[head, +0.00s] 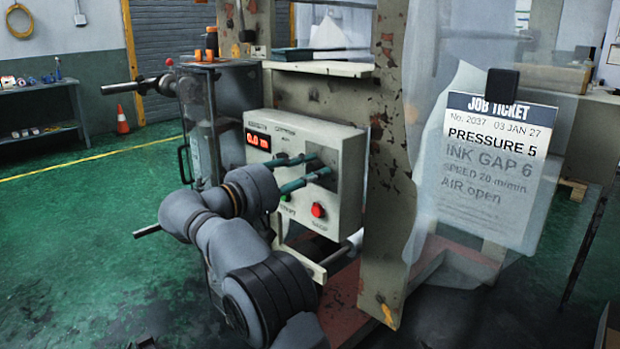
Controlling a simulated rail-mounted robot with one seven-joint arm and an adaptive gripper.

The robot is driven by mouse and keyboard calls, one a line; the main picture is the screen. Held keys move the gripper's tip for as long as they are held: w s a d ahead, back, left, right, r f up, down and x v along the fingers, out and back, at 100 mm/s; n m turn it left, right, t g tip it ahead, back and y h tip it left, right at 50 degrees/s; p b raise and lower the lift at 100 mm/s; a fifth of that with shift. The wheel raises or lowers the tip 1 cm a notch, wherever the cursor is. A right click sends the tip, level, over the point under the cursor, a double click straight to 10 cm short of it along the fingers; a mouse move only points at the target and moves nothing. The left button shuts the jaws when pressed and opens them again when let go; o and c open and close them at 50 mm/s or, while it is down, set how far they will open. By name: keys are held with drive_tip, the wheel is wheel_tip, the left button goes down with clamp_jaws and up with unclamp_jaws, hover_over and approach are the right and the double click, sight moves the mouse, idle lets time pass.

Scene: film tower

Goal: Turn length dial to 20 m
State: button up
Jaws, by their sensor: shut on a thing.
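A grey control box (345,205) on the machine has a red lit display (258,140) that appears to read 0.0 m. My gripper (320,163) reaches to the box's front face. Its two teal fingers are closed on a dark grey dial (323,178) in the right part of the panel. The fingers hide much of the dial, and its markings cannot be read. A green button (285,197) and a red button (318,210) sit below it. The small panel labels are too blurred to read surely.
A job ticket (495,165) hangs at the right on a translucent sheet and lists pressure, ink gap, speed and air. A rusty machine post (385,190) stands just right of the box. Horizontal rods (120,88) stick out at the left.

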drive_tip(key=shift+a+r+m, duration=0.15)
drive_tip(key=shift+r+m, duration=0.05)
drive_tip(key=shift+m, duration=0.1)
idle(0.4)
drive_tip(key=o, duration=1.1)
drive_tip(key=shift+f, duration=0.15)
drive_tip(key=shift+o, duration=0.2)
drive_tip(key=v, duration=1.2)
drive_tip(key=shift+w, duration=0.15)
drive_tip(key=x, duration=1.2)
